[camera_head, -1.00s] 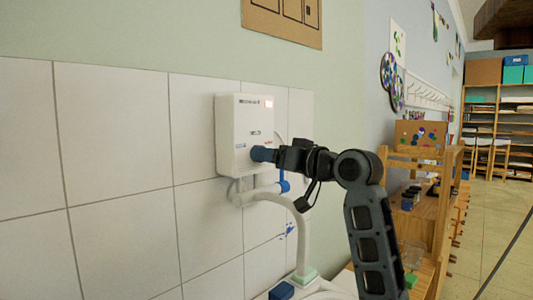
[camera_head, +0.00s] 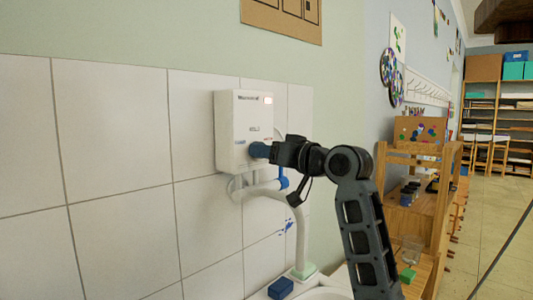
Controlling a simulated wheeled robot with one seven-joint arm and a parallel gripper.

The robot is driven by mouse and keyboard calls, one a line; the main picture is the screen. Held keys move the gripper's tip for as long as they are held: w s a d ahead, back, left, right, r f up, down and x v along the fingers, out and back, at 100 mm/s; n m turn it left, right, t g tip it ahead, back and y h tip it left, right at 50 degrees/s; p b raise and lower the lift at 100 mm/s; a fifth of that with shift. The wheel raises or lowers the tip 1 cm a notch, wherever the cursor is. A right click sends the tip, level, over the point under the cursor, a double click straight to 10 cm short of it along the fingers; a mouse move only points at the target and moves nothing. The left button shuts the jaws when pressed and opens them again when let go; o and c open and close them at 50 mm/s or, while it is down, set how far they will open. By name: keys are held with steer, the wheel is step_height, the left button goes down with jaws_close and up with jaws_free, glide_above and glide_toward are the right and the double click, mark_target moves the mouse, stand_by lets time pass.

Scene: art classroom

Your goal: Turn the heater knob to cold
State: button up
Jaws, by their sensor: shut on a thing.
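The white heater box (camera_head: 229,130) is mounted on the tiled wall, with a small lit display at its upper right. Its blue knob (camera_head: 259,150) sticks out from the lower front. My gripper (camera_head: 272,152) is at the knob from the right and is shut on it. The fingertips hide part of the knob, and I cannot read its pointer or the small marks around it.
White pipes and a blue valve (camera_head: 282,183) hang below the heater. A curved spout (camera_head: 301,235) rises from the sink (camera_head: 325,294), with a blue block (camera_head: 280,288) beside it. A wooden shelf (camera_head: 438,210) with jars stands at the right, close to my arm.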

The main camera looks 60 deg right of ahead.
steer(key=shift+c, duration=0.4)
steer(key=shift+f+n+b, duration=0.1)
steer(key=shift+n+b, duration=0.3)
steer(key=shift+b, duration=0.05)
steer(key=shift+f+n+b, duration=0.1)
steer(key=shift+n+b, duration=0.85)
steer(key=shift+n, duration=0.05)
steer(key=n+b, duration=0.3)
steer(key=n, duration=0.1)
steer(key=shift+n+b, duration=0.3)
steer(key=n+b, duration=0.3)
steer(key=n, duration=0.1)
steer(key=shift+d+n, duration=0.1)
steer(key=shift+n, duration=0.2)
steer(key=n+b, duration=0.3)
steer(key=shift+n, duration=0.3)
steer(key=n+b, duration=0.4)
steer(key=n, duration=0.1)
steer(key=shift+r+n+b, duration=0.2)
steer(key=shift+n+b, duration=0.75)
steer(key=shift+n, duration=0.85)
